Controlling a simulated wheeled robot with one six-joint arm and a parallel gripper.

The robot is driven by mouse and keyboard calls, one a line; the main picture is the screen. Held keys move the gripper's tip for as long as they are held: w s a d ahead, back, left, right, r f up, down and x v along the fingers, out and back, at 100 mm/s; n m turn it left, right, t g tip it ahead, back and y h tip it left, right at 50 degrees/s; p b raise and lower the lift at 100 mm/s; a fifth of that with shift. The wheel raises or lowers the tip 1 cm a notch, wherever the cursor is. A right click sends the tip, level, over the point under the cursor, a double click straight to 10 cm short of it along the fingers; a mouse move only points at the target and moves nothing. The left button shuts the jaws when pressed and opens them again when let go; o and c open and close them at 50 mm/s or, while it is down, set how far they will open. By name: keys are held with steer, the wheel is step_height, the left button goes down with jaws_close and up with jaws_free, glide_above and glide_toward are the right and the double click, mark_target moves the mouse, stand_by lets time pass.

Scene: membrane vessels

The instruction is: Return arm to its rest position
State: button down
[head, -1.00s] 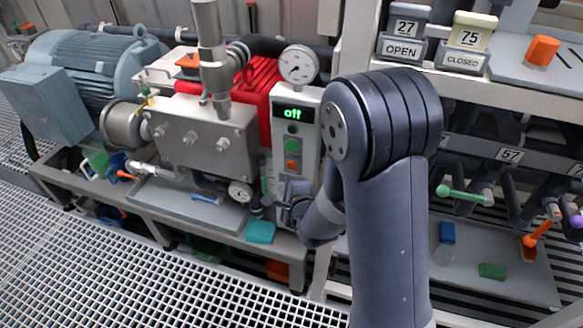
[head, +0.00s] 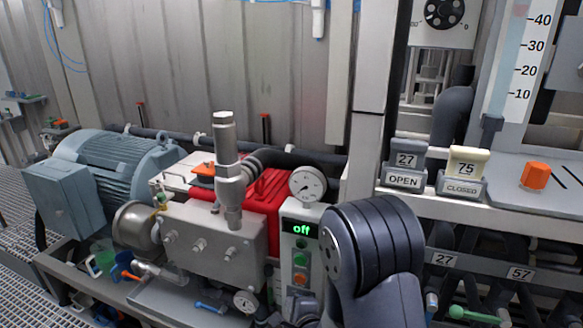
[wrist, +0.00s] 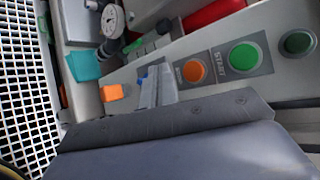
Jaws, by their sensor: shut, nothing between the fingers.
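My arm rises at the lower right of the head view, in front of the pump's control box (head: 301,235). The box display reads "off" in green. My gripper shows in the wrist view, its fingers (wrist: 156,88) together and empty. They are close in front of the control box face, left of an orange button (wrist: 194,69) and a green START button (wrist: 244,57). I cannot tell whether they touch the box. In the head view the gripper is at the bottom edge, mostly hidden or cut off.
A grey-blue motor (head: 115,165) and a steel pump block (head: 213,243) stand left of the box. A round gauge (head: 307,183) sits above it. A shelf to the right holds the "27 OPEN" (head: 403,180) and "75 CLOSED" (head: 460,187) tags and an orange block (head: 535,175).

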steer(key=shift+s+a+b, duration=0.15)
steer(key=shift+s+a, duration=0.05)
steer(key=shift+s, duration=0.45)
steer(key=shift+s+a+b, duration=0.2)
steer(key=shift+s+a, duration=0.05)
steer(key=shift+s, duration=0.35)
steer(key=shift+s+a+b, duration=0.15)
steer(key=shift+s+a, duration=0.05)
steer(key=shift+s, duration=0.45)
